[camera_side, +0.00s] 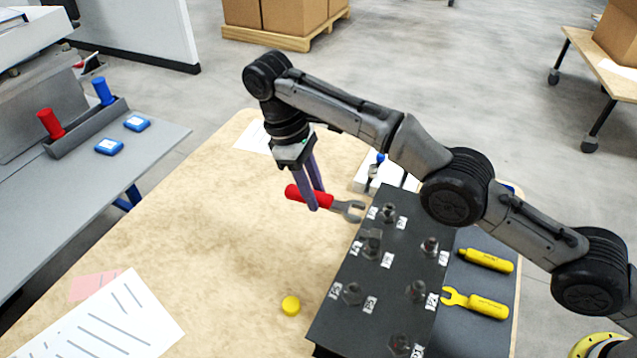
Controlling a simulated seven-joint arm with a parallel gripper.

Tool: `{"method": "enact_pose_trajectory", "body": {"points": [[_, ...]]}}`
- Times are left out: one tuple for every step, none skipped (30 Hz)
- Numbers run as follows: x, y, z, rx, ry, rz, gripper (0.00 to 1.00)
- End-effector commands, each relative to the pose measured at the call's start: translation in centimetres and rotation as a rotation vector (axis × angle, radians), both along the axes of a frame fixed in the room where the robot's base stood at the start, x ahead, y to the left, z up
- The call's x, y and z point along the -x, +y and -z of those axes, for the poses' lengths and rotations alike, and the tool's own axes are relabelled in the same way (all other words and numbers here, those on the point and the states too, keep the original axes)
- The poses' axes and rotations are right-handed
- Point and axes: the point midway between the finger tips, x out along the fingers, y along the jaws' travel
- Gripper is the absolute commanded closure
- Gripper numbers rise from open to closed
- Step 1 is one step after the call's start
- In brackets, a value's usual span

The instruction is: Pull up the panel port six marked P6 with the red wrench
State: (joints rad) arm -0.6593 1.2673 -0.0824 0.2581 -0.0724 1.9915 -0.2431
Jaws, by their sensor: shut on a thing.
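The red wrench (294,193) has a red handle and a grey open-fork head. My gripper (318,200), with purple fingers, is shut on the handle and holds the wrench roughly level above the wooden table. The fork head points right, at the far-left edge of the dark panel (345,325) in this view. The panel carries several grey ports with small white labels. The labels are too small to read surely, so I cannot tell which is P6. A port (388,212) near the panel's far end is closest to the fork, which appears apart from it.
Two yellow tools (486,260) (478,303) lie on a dark surface right of the panel. A white box (375,172) stands behind the panel. The table's middle is mostly clear.

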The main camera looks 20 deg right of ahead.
Motion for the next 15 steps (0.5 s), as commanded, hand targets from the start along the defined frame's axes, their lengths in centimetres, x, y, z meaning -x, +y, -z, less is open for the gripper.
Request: {"method": "enact_pose_trajectory", "body": {"points": [[0.2, 0.3, 0.2, 0.002, 0.001, -0.017, 1.0], [0.2, 0.5, 0.3, 0.001, 0.001, -0.027, 1.0], [0.3, 0.7, 0.5, 0.001, 0.002, -0.041, 1.0], [0.4, 0.8, 0.7, 0.002, 0.002, -0.049, 1.0], [0.5, 0.9, 0.8, 0.001, 0.002, -0.059, 1.0], [0.6, 1.1, 1.0, 0.001, 0.001, -0.071, 1.0], [0.7, 1.2, 1.0, 0.002, 0.001, -0.083, 1.0], [0.8, 1.4, 1.2, 0.002, 0.002, -0.094, 1.0], [1.0, 1.6, 1.4, 0.003, 0.001, -0.109, 1.0], [1.1, 1.7, 1.5, 0.002, 0.0, -0.121, 1.0], [1.3, 1.8, 1.7, 0.003, 0.001, -0.131, 1.0], [1.4, 2.0, 1.9, 0.002, 0.001, -0.146, 1.0], [1.6, 2.0, 2.1, 0.002, 0.002, -0.155, 1.0], [1.7, 2.1, 2.2, 0.002, 0.001, -0.164, 1.0], [2.0, 2.5, 2.6, 0.003, 0.003, -0.189, 1.0]]}}
